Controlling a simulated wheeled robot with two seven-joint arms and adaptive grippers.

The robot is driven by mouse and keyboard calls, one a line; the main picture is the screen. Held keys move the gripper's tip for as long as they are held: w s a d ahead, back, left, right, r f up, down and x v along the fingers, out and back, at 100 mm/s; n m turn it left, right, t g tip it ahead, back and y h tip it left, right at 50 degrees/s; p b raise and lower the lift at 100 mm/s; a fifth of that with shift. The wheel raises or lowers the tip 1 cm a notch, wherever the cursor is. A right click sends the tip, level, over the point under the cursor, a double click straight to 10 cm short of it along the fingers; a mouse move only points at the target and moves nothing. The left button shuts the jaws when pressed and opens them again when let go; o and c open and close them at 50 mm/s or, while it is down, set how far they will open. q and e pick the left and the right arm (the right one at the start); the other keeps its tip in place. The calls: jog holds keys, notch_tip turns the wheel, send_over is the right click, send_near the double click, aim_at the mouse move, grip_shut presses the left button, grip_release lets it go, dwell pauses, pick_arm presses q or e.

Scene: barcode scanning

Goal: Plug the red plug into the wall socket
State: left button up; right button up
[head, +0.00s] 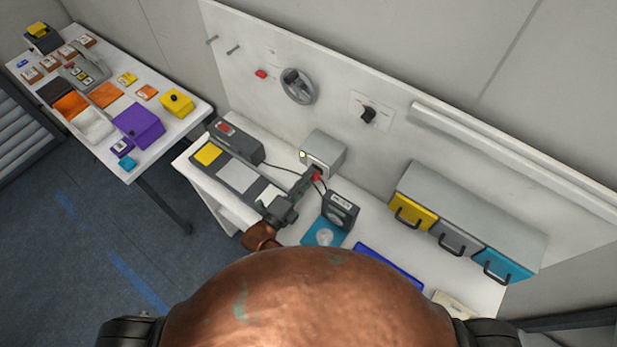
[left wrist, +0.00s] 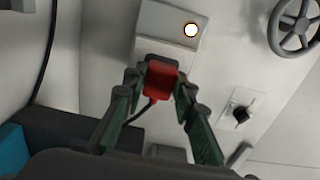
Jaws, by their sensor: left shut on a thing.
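The red plug (left wrist: 160,82) is between the fingertips of my left gripper (left wrist: 158,88), which is shut on it. In the head view the red plug (head: 316,176) shows at the tip of my left gripper (head: 312,180). The plug is at the front face of the grey socket box (head: 324,150) on the wall; the box also shows in the left wrist view (left wrist: 165,25) with a lit lamp (left wrist: 191,30). Whether the plug is fully seated is hidden. A dark cable (left wrist: 143,112) hangs from the plug. My right gripper does not show.
Left of the box stands a dark device with a red screen (head: 224,128). A dark device (head: 341,209) and a teal pad (head: 324,232) lie to the right, then a blue tray (head: 388,266) and a drawer cabinet (head: 470,205). A handwheel (head: 298,86) is above.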

pick_arm(q)
jog(key=shift+w+d, duration=0.3)
jog(key=shift+w, duration=0.15)
dwell(0.4)
jog(key=o, duration=1.1)
jog(key=shift+o, duration=0.2)
jog(key=shift+a, duration=0.1)
jog(key=v, duration=1.2)
